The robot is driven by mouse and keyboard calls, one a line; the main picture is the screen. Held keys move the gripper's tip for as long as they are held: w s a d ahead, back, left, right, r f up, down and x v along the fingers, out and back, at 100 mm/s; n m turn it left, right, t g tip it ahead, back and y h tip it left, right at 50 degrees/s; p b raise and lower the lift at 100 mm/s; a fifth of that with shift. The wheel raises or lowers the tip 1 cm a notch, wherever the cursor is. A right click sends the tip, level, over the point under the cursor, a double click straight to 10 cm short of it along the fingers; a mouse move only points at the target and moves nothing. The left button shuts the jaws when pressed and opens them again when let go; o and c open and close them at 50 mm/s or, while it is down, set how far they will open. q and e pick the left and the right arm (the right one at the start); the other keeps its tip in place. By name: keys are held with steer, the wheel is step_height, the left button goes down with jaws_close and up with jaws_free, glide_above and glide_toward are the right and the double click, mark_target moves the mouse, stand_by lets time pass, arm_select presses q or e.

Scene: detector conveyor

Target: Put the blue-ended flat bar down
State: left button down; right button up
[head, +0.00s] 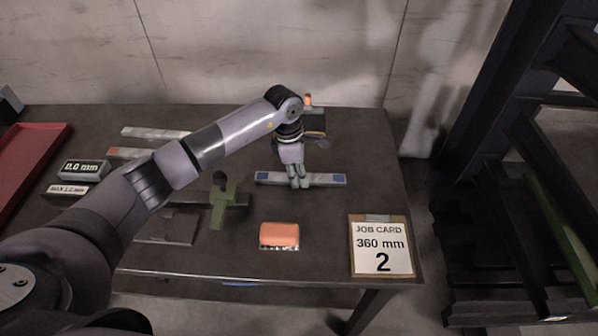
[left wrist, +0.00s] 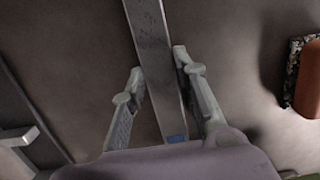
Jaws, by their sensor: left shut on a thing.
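The blue-ended flat bar (head: 327,180) is a long grey bar with blue patches at its ends, lying crosswise at the right part of the dark table (head: 335,225). My left gripper (head: 299,184) is over its middle, pointing down, with its fingers shut on it. In the left wrist view the bar (left wrist: 152,45) runs between the two fingers (left wrist: 158,75), and one blue patch shows near the palm. The bar is at or close above the tabletop; I cannot tell if it touches. My right gripper is not in view.
A green tool (head: 222,205) stands left of the bar. An orange-topped block (head: 279,235) and a job card reading 360 mm, 2 (head: 381,250) lie in front. Two other bars (head: 155,133) (head: 125,153), a 0.0 mm display (head: 84,170) and a red tray (head: 28,155) are left.

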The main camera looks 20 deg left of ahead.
arm_select(q)
steer(key=c, duration=1.3)
jaws_free()
steer(key=shift+f, duration=0.1)
steer(key=shift+r, duration=0.3)
steer(key=r+b, duration=0.1)
steer(key=r, duration=0.3)
steer(key=a+r, duration=0.1)
steer(key=r, duration=0.2)
steer(key=r+b, duration=0.1)
steer(key=r, duration=0.3)
steer(key=shift+s+a+r+b, duration=0.3)
steer(key=shift+s+a, duration=0.05)
